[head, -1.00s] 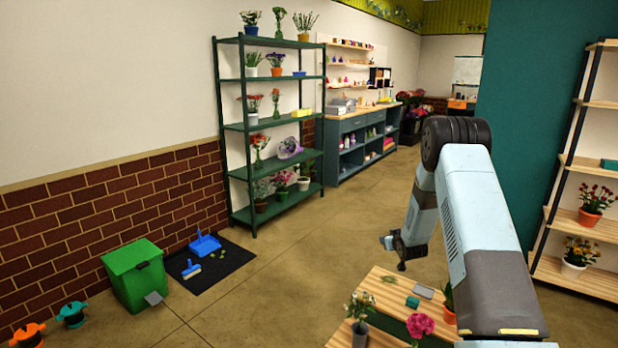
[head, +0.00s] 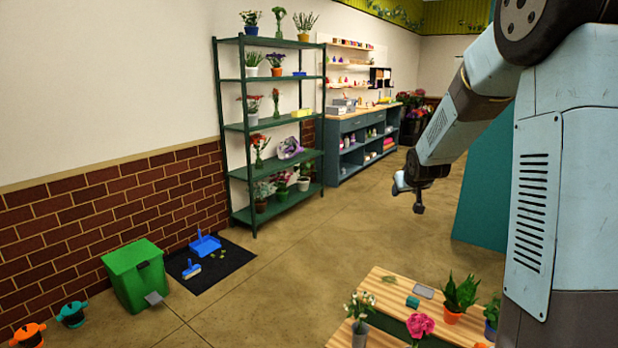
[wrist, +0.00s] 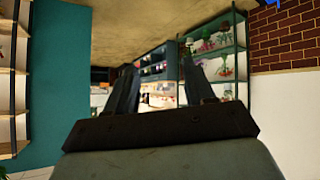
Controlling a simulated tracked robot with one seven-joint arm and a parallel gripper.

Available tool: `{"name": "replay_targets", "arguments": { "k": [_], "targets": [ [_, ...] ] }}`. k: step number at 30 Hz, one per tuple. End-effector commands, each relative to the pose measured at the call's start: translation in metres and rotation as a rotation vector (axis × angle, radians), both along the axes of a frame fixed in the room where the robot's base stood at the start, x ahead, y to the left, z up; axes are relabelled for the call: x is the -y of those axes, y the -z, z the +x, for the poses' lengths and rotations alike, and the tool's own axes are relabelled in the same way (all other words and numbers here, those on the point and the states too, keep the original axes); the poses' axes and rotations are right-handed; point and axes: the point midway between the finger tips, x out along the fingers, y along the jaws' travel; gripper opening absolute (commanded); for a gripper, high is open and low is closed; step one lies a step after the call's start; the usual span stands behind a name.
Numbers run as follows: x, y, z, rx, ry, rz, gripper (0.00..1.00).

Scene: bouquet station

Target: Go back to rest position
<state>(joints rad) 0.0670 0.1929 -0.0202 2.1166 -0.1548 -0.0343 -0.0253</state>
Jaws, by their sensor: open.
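My gripper (head: 418,208) hangs at the end of my raised arm in the head view, above the open floor and beyond the wooden table (head: 385,290). In the wrist view my gripper (wrist: 165,85) shows two dark fingers spread apart with nothing between them. The wrist picture is upside down, with the floor at the top. No object touches the fingers.
The table at the lower right holds a vase of white flowers (head: 358,312), a pink flower (head: 420,325) and a potted plant (head: 458,295). A green shelf (head: 270,126) stands by the wall, with a green bin (head: 135,272) at the lower left. The middle floor is clear.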

Motion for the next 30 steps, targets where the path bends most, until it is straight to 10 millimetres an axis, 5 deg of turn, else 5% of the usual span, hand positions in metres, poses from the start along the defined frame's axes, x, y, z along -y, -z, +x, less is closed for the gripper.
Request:
{"name": "replay_targets", "arguments": {
  "k": [6,15,30],
  "targets": [
    [-0.01,-0.043,-0.061,-0.052,0.02,0.015,0.53],
    [-0.023,-0.082,-0.152,-0.133,0.045,0.041,0.53],
    [-0.044,-0.106,-0.313,-0.27,0.062,0.094,0.53]
  ]
}}
